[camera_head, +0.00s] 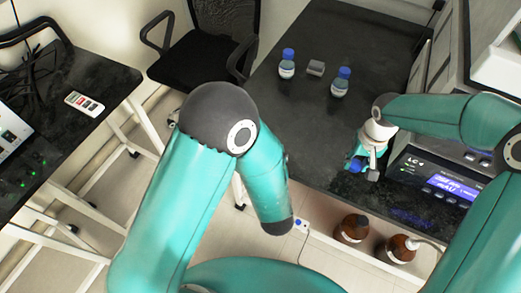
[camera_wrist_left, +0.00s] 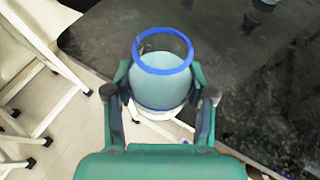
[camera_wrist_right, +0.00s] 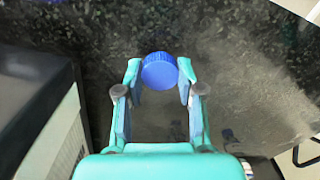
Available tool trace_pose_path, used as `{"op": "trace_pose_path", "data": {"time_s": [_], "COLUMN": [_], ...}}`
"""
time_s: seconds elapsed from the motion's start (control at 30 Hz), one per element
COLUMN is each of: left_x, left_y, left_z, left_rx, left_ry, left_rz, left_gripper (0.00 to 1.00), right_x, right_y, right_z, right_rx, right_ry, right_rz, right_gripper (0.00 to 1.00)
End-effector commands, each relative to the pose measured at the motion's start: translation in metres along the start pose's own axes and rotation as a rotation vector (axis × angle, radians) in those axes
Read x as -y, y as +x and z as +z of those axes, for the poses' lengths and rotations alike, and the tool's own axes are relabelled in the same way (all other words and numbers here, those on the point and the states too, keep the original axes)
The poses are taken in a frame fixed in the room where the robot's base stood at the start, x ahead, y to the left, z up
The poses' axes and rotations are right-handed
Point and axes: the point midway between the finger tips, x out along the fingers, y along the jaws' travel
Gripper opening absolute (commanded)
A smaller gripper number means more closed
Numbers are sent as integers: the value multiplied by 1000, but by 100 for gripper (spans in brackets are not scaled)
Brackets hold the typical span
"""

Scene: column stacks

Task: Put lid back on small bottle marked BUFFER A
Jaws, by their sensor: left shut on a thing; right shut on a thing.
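My left gripper (camera_wrist_left: 160,80) is shut on an open bottle (camera_wrist_left: 163,90) with a blue ring at its mouth and pale blue-grey contents. Its mouth faces the left wrist camera; no lid is on it, and its label cannot be read. The left gripper and this bottle are out of sight in the head view. My right gripper (camera_wrist_right: 160,75) is shut on a round blue ribbed lid (camera_wrist_right: 159,71), held between its fingertips. In the head view the right gripper (camera_head: 366,165) is over the front right of the dark bench, the blue lid (camera_head: 355,164) at its tips.
Two bottles with blue caps, one (camera_head: 286,70) left and one (camera_head: 340,87) right, stand at the back of the dark bench (camera_head: 300,120) with a grey block (camera_head: 316,68) between them. An instrument (camera_head: 435,180) stands close right of my right gripper. Brown bottles (camera_head: 352,229) stand lower down.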

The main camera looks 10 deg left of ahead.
Motion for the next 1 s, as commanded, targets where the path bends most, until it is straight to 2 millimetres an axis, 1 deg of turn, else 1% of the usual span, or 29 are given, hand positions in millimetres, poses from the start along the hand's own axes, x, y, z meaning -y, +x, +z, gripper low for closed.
{"op": "trace_pose_path", "data": {"time_s": [0.27, 0.4, 0.5, 0.57, 0.67, 0.77, 0.97, 1.0], "left_x": [0, 0, 0, 0, 0, 0, 0, 0], "left_y": [0, 0, 0, 0, 0, 0, 0, 0], "left_z": [0, 0, 0, 0, 0, 0, 1, 1], "left_rx": [0, 0, 1, 1, 1, 1, 1, 1], "left_ry": [-1, -1, -1, -1, -2, -2, -2, -2], "left_rz": [1, 2, 2, 2, 2, 2, 2, 2], "left_gripper": [0, 0, 0, 0, 0, 0, 0, 0], "right_x": [0, -3, -10, -5, 13, 40, 106, 120], "right_y": [0, -1, -14, -25, -43, -64, -108, -115], "right_z": [0, 9, 10, 5, -2, -9, -15, -14], "right_rx": [0, 2, -4, -6, -5, -5, -4, -3], "right_ry": [-4, -24, -27, -39, -78, -130, -252, -276], "right_rz": [0, -1, -1, -2, -3, -3, -3, -3], "right_gripper": [25, 25, 25, 25, 25, 25, 25, 25]}}
